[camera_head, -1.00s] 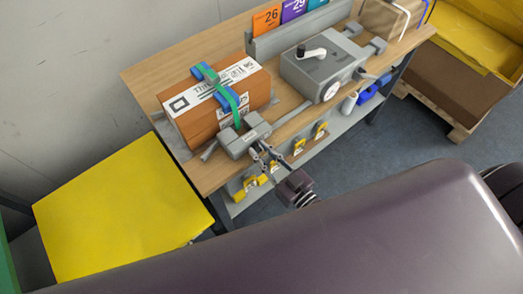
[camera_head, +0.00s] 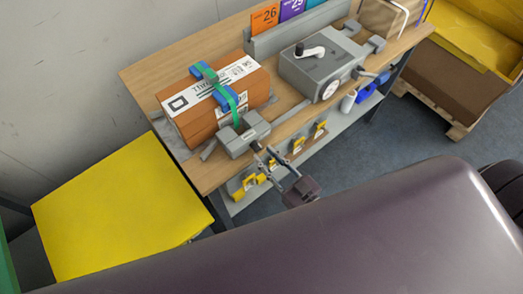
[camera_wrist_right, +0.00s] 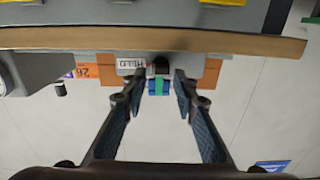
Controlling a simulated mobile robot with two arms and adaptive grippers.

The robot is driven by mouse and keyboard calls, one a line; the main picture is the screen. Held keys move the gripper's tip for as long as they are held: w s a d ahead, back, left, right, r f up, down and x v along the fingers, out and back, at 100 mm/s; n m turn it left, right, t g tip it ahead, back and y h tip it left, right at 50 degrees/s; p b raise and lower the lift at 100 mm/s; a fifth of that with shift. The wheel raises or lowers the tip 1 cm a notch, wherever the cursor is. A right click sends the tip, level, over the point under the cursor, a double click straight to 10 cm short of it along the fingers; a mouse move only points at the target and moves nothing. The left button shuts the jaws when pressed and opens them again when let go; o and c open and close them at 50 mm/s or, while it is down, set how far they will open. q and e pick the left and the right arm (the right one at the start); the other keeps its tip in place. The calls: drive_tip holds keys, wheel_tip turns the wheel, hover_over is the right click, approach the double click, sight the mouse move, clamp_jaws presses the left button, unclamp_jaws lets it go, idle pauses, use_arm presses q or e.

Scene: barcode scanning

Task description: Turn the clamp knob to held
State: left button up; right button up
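The clamp (camera_head: 243,138) is a grey block at the front edge of the bench, beside the strapped brown box (camera_head: 215,108). In the right wrist view the clamp block (camera_wrist_right: 130,64) bears upside-down lettering that seems to read HELD. Its dark knob (camera_wrist_right: 160,66) lies between the lines of my fingers, near the tips. My right gripper (camera_head: 265,154) is just in front of the clamp; in its wrist view the gripper (camera_wrist_right: 159,82) has its fingers apart, with nothing held. Whether a fingertip touches the knob cannot be told. My left gripper is not in view.
A grey machine (camera_head: 322,70) with a crank and a dial stands right of the box on the wooden bench (camera_head: 140,75). Yellow items (camera_head: 248,187) sit on the shelf below. A yellow surface (camera_head: 120,210) stands at left. The floor (camera_head: 405,140) right of the bench is clear.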

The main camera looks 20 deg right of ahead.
drive_tip(key=v, duration=0.9)
drive_tip(key=s+d+f+g+h, duration=0.1)
drive_tip(key=s+f+g, duration=0.1)
drive_tip(key=f, duration=0.6)
drive_tip(key=s+d+f+m+g+h, duration=0.1)
drive_tip(key=s+d+f+g+h, duration=0.15)
drive_tip(key=f, duration=0.65)
drive_tip(key=s+d+f+g+h, duration=0.1)
drive_tip(key=f+g, duration=0.2)
drive_tip(key=f, duration=0.5)
drive_tip(key=s+f+g+h+b, duration=0.1)
drive_tip(key=s+f+g, duration=0.7)
drive_tip(key=s+f, duration=0.8)
drive_tip(key=s+d, duration=0.1)
drive_tip(key=s, duration=0.3)
drive_tip(key=shift+h, duration=0.35)
drive_tip(key=shift+g, duration=0.25)
